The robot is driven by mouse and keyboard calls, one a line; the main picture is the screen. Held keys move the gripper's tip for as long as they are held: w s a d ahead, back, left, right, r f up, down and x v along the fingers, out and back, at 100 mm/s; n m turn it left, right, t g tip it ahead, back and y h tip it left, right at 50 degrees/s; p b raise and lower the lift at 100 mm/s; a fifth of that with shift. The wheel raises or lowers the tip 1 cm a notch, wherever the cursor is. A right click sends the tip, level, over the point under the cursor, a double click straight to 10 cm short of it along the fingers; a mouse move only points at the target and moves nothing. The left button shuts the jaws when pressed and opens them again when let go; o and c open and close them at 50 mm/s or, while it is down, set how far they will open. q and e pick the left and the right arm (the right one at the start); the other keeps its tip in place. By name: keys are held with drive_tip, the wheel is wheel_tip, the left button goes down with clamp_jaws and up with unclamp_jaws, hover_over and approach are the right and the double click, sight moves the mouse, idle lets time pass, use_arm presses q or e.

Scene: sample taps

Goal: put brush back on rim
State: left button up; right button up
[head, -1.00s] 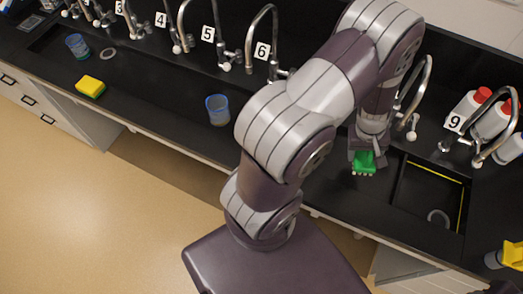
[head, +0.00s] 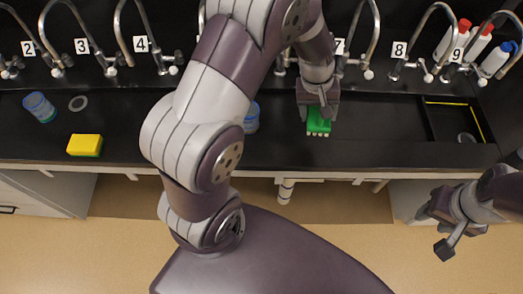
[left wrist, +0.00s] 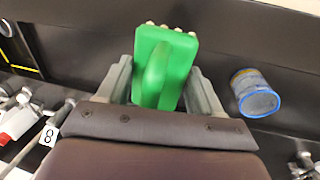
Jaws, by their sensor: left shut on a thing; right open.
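The green brush (head: 318,121) with pale bristle tips is held in my left gripper (head: 317,103) over the black counter, in front of the taps near numbers 7 and 8. In the left wrist view the brush (left wrist: 165,67) sits between the two grey fingers of my left gripper (left wrist: 165,88), which are shut on its handle. The black counter rim (head: 370,154) runs along the front edge. Whether the brush touches the counter cannot be told. My right gripper (head: 432,232) is open and empty at the lower right, in front of the counter.
A yellow sponge (head: 85,145) and a blue cup (head: 40,107) with a grey ring (head: 78,103) stand at the left. Another blue cup (head: 251,117) is partly hidden behind my left arm. A sink basin (head: 452,122) lies at the right, with bottles (head: 478,42) behind it.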

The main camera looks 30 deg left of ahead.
use_arm(q)
drive_tip(key=shift+s+d+r+n, duration=0.1)
drive_tip(key=shift+s+d+n, duration=0.1)
drive_tip(key=shift+s, duration=0.15)
drive_tip(key=shift+s+d+n, duration=0.1)
drive_tip(key=shift+s+n, duration=0.1)
drive_tip(key=shift+s, duration=0.1)
drive_tip(key=s+a+f, duration=0.6)
drive_tip(key=s, duration=0.1)
drive_tip(key=shift+s+a+f+b, duration=0.15)
drive_tip(key=shift+f+b, duration=0.05)
drive_tip(key=shift+b, duration=0.15)
drive_tip(key=b+x, duration=0.1)
drive_tip(key=x, duration=0.2)
drive_tip(key=shift+s+f, duration=0.2)
drive_tip(key=shift+f, duration=0.25)
drive_tip(key=shift+w+f, duration=0.1)
drive_tip(key=shift+f, duration=0.15)
drive_tip(key=shift+a, duration=0.25)
drive_tip(key=shift+s+f, duration=0.15)
drive_tip(key=shift+s, duration=0.05)
drive_tip(key=o, duration=1.3)
drive_tip(key=shift+d, duration=0.1)
drive_tip(key=shift+o, duration=0.5)
drive_tip(key=shift+w, duration=0.15)
use_arm(e)
drive_tip(key=f, duration=0.1)
drive_tip(key=w+d+f, duration=0.1)
drive_tip(key=shift+d+f, duration=0.1)
drive_tip(key=shift+f, duration=0.25)
